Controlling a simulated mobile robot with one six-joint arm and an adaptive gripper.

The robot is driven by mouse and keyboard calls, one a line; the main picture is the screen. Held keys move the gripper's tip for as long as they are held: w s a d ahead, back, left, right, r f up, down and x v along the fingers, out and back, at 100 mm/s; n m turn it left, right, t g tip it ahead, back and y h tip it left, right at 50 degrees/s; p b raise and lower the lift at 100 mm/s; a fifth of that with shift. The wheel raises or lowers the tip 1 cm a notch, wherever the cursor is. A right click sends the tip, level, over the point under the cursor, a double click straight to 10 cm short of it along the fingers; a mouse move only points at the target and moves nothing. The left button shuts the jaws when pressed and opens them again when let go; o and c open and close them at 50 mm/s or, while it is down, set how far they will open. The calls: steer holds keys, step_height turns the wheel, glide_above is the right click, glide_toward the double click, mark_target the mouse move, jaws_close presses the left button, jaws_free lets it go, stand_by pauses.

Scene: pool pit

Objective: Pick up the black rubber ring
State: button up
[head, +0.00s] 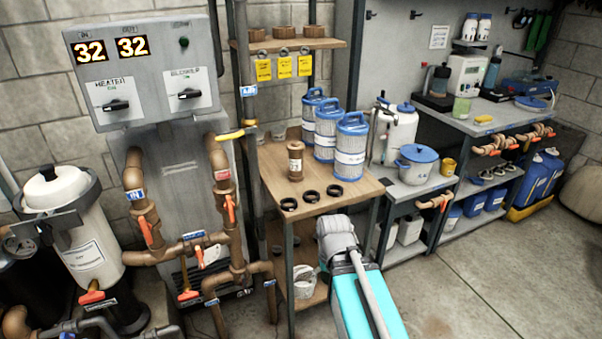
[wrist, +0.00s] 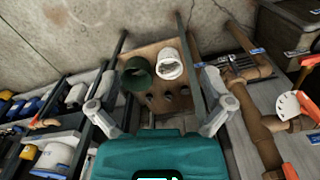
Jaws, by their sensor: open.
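Three black rings lie in a row on the wooden shelf (head: 330,207) in the head view: a left one (head: 289,204), a middle one (head: 311,197) and a right one (head: 334,191). They look alike; I cannot tell which is the rubber one. My gripper (wrist: 157,88) is open in the wrist view, its fingers spread wide with nothing held between them. Several dark round shapes (wrist: 168,96) show on a brown board between the fingers; I cannot tell whether they are rings or holes. In the head view my teal arm is in front of the shelf, but the gripper fingers do not show.
A brown cylinder (head: 296,161) stands behind the rings. Blue-capped filter cartridges (head: 350,152) stand at the shelf's back right. Pipes (head: 235,240) with orange handles are left of the shelf. A green cup (wrist: 137,73) and a white cup (wrist: 169,63) show in the wrist view.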

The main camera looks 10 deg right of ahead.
steer(key=w+r+m+p, duration=1.5)
steer(key=w+r+p, duration=0.8)
steer(key=w, duration=0.3)
steer(key=shift+w+r+m, duration=0.15)
steer(key=shift+r+m, duration=0.2)
steer(key=shift+m, duration=0.05)
steer(key=shift+a+f, duration=0.1)
steer(key=shift+f, duration=0.1)
steer(key=b, duration=0.8)
glide_above(311, 192)
steer(key=s, duration=0.2)
step_height(311, 192, down, 8)
steer(key=shift+f, duration=0.15)
steer(key=shift+w+a+f+b, duration=0.1)
steer(key=shift+f+b, duration=2.5)
steer(key=shift+b, duration=0.15)
steer(key=c, duration=0.7)
